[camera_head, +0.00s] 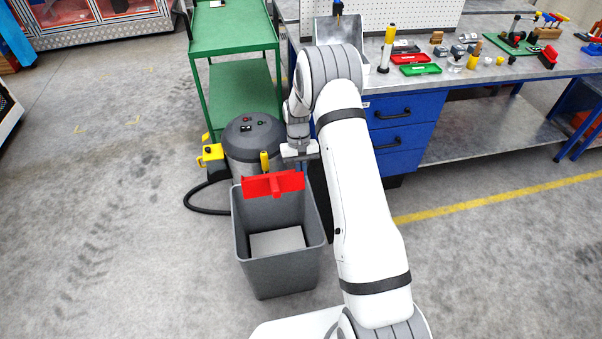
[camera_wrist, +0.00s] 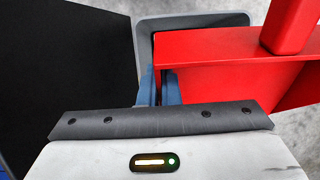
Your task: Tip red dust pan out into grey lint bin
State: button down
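The red dust pan (camera_head: 272,185) hangs over the back part of the grey lint bin (camera_head: 240,235), turned on edge, with a yellow grip above it. My gripper (camera_head: 300,162) is at the pan's right end. In the wrist view the gripper (camera_wrist: 160,88) has its blue fingers on either side of the edge of the red pan (camera_wrist: 215,46), closed on it. The bin's rim (camera_wrist: 200,20) shows behind the pan there. A pale flat rectangle (camera_head: 277,242) lies at the bin's bottom. I cannot see whether anything is on the pan.
A dark grey vacuum drum (camera_head: 250,138) with a black hose stands behind the bin. A green trolley (camera_head: 235,25) is behind that. A workbench with blue drawers (camera_head: 405,120) and tools on top is at the right.

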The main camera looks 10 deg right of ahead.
jog(key=s+t+b, duration=0.1)
jog(key=t+b, duration=0.2)
jog(key=shift+s+r+b, duration=0.1)
jog(key=shift+s+b, duration=0.1)
jog(key=shift+b, duration=0.1)
jog(key=shift+s+r+t+b, duration=0.25)
jog(key=shift+t+b, duration=0.55)
jog(key=shift+t, duration=0.1)
